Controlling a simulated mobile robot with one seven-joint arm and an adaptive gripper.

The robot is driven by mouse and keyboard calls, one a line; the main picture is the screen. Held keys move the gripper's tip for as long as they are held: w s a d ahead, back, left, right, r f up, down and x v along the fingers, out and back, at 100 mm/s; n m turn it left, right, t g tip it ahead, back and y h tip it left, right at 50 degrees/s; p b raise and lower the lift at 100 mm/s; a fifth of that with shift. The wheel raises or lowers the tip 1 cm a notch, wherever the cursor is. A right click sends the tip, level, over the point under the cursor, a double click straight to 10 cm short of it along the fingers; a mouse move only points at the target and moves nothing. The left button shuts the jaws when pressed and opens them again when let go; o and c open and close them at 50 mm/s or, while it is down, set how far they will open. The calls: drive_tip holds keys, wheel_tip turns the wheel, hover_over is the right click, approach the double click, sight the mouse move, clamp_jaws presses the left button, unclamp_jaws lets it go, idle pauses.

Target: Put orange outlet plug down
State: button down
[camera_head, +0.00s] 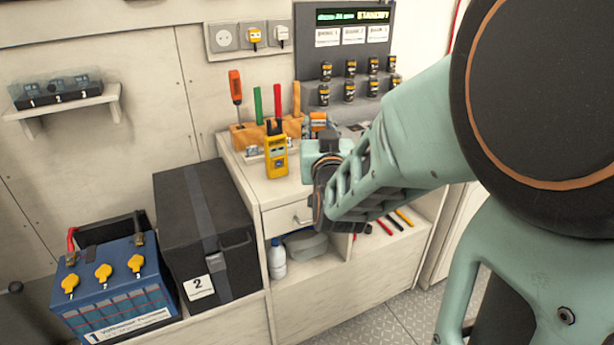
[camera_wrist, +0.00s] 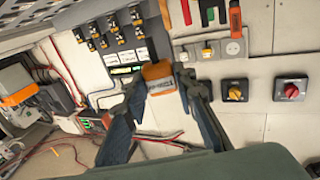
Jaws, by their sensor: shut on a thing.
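My gripper (camera_wrist: 163,92) is shut on the orange outlet plug (camera_wrist: 158,70), which sits between the two fingertips in the wrist view. The plug has an orange top and a pale lower part with lettering. In the head view an orange piece, the plug (camera_head: 318,122), shows at the far end of my gripper (camera_head: 322,142), above the counter (camera_head: 283,188). My gripper hides part of the counter and drawer front. I cannot tell how high the plug is over the counter.
A yellow meter (camera_head: 276,157) and a wooden tool rack (camera_head: 258,133) with a screwdriver stand on the counter. An outlet strip (camera_head: 237,39) with a yellow and a white plug is on the wall. A black box (camera_head: 205,225) and blue battery (camera_head: 112,290) are left.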

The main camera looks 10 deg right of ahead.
drive_tip(key=shift+s+f+b, duration=0.15)
drive_tip(key=shift+s+b, duration=0.1)
drive_tip(key=shift+b, duration=0.2)
drive_tip(key=w+f, duration=0.3)
drive_tip(key=w, duration=0.1)
drive_tip(key=w+f+b, duration=0.1)
drive_tip(key=w+f, duration=0.2)
drive_tip(key=w, duration=0.2)
drive_tip(key=w+f+b, duration=0.1)
drive_tip(key=w+f, duration=0.2)
drive_tip(key=w, duration=0.1)
drive_tip(key=shift+w+f, duration=0.35)
wheel_tip(320, 180, down, 3)
drive_tip(key=shift+w+f+b, duration=0.1)
drive_tip(key=shift+f+b, duration=0.05)
drive_tip(key=shift+b, duration=0.3)
drive_tip(key=shift+f+b, duration=0.25)
drive_tip(key=shift+b, duration=0.2)
drive_tip(key=shift+f+b, duration=0.35)
drive_tip(key=shift+b, duration=0.15)
